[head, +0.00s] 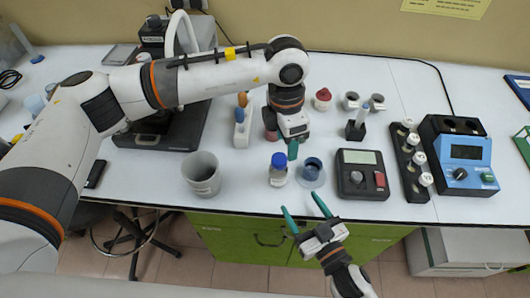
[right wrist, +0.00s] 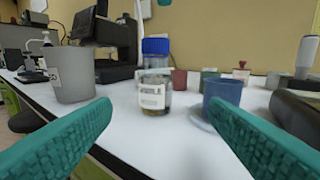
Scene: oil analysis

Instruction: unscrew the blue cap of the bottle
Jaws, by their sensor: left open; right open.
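The bottle (head: 278,176) is clear with a white label and stands upright on the white table near its front edge. Its blue cap (head: 279,160) sits on top. In the right wrist view the bottle (right wrist: 154,92) and blue cap (right wrist: 155,46) stand ahead, between my fingers and apart from them. My right gripper (head: 306,208) is open and empty, in front of the bottle near the table edge; its teal fingers (right wrist: 160,140) show in the right wrist view. My left gripper (head: 292,150) is open, pointing down just behind and right of the bottle; its fingers are partly hidden.
A grey beaker (head: 202,176) stands left of the bottle. A blue cup (head: 312,168) on a round dish stands close on its right. A black scale (head: 362,176), a vial rack (head: 409,160) and a blue device (head: 466,160) are farther right.

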